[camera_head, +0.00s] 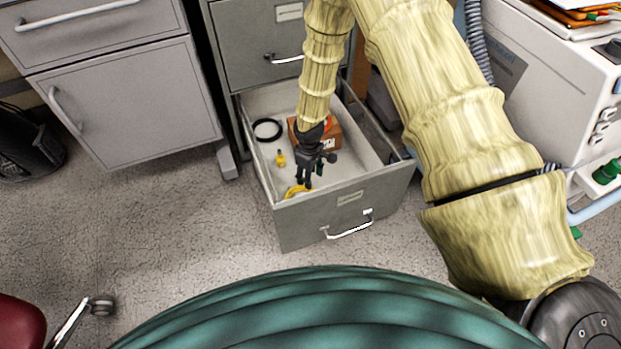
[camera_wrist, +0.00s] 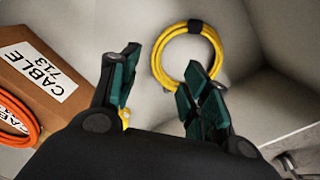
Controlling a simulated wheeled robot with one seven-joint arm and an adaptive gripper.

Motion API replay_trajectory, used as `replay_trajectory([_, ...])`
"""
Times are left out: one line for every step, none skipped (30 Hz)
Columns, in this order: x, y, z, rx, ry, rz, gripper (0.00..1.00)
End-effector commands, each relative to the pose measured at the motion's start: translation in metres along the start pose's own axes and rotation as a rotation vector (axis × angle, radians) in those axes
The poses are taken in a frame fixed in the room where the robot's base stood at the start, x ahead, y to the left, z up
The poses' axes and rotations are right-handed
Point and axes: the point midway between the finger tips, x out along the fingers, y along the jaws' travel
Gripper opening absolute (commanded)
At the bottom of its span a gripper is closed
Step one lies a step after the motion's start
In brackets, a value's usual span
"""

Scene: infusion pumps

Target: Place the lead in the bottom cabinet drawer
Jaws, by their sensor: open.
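The bottom cabinet drawer (camera_head: 346,212) is pulled open. A coiled yellow lead (camera_head: 295,191) lies inside near its front wall, partly hidden by my gripper. The coil also shows in the wrist view (camera_wrist: 157,62), with a black wrap at its top, close to a drawer corner. My gripper (camera_head: 311,180) points down into the drawer. In the wrist view its fingers (camera_wrist: 162,82) are apart with nothing between them. The right finger overlaps the lower part of the coil in the picture; I cannot tell whether it touches.
The drawer also holds a brown box (camera_head: 330,138) labelled CABLE, an orange cable (camera_wrist: 18,118) by the box, a black cable ring (camera_head: 267,130) and a small yellow object (camera_head: 281,158). A grey cabinet (camera_head: 140,108) stands left. White equipment (camera_head: 555,85) stands right.

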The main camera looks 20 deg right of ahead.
Motion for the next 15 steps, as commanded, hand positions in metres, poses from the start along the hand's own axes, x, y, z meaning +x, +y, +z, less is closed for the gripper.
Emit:
replay_trajectory([-0.013,0.0,0.0,0.001,0.001,0.0,0.47])
replay_trajectory([-0.017,0.0,0.0,0.001,0.001,0.0,0.47])
replay_trajectory([-0.022,0.0,0.0,0.001,0.001,0.0,0.47])
replay_trajectory([-0.025,0.0,0.0,0.002,0.001,0.0,0.47])
replay_trajectory([-0.028,0.0,0.0,0.002,0.001,0.0,0.47])
replay_trajectory([-0.031,0.0,0.0,0.001,0.001,0.0,0.47])
replay_trajectory([-0.034,0.0,0.0,0.001,0.001,0.0,0.47])
replay_trajectory([-0.035,0.0,0.0,0.001,0.001,0.0,0.47])
replay_trajectory([-0.037,0.0,0.0,0.001,0.001,0.0,0.47])
replay_trajectory([-0.038,0.0,0.0,0.001,0.001,0.0,0.47])
replay_trajectory([-0.038,0.0,0.0,0.001,0.001,0.0,0.47])
replay_trajectory([-0.039,0.0,0.0,0.001,0.0,0.0,0.47])
replay_trajectory([-0.039,0.0,0.0,0.001,0.0,0.0,0.47])
replay_trajectory([-0.039,0.0,0.0,0.001,0.0,0.0,0.47])
replay_trajectory([-0.039,0.0,0.0,0.001,0.0,0.0,0.47])
